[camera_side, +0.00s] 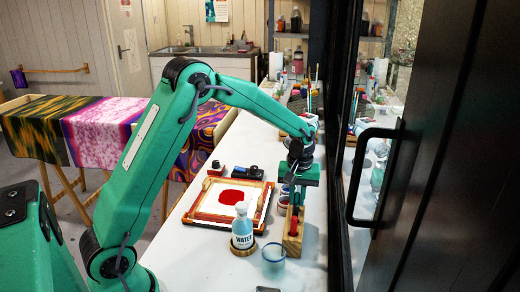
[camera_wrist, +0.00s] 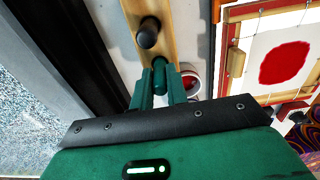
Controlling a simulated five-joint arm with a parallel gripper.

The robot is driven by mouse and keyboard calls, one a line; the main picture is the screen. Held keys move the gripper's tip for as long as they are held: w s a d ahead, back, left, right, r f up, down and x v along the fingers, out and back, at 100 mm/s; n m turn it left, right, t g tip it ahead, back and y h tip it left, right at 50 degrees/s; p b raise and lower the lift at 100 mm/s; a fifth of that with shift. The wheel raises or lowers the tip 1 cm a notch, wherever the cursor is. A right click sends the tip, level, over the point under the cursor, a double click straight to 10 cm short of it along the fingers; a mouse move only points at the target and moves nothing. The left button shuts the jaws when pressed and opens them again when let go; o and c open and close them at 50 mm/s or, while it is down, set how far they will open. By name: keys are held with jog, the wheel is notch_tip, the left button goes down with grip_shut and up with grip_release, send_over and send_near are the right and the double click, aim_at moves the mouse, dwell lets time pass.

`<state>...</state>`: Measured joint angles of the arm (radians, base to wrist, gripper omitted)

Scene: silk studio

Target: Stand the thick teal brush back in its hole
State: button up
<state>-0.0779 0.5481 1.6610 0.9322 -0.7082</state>
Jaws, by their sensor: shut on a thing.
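In the wrist view my gripper (camera_wrist: 161,90) is shut on the thick teal brush (camera_wrist: 159,72), which shows as a short teal cylinder between the two green fingers. The wooden holder (camera_wrist: 165,12) lies just beyond, with a dark round-ended handle (camera_wrist: 148,32) standing in it. The brush is over or at the near part of the holder; its lower end and its hole are hidden. In the side view my gripper (camera_side: 294,192) points down at the wooden holder (camera_side: 292,243) on the white table. The teal brush cannot be made out there.
A water bottle (camera_side: 243,230) on a round coaster and a clear cup (camera_side: 273,262) stand close left of the holder. A framed screen with a red blot (camera_side: 231,197) lies further left. A dark glazed door (camera_side: 376,180) borders the right side.

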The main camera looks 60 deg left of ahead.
jog(key=shift+f, duration=0.1)
jog(key=o, duration=0.9)
jog(key=shift+r, duration=3.9)
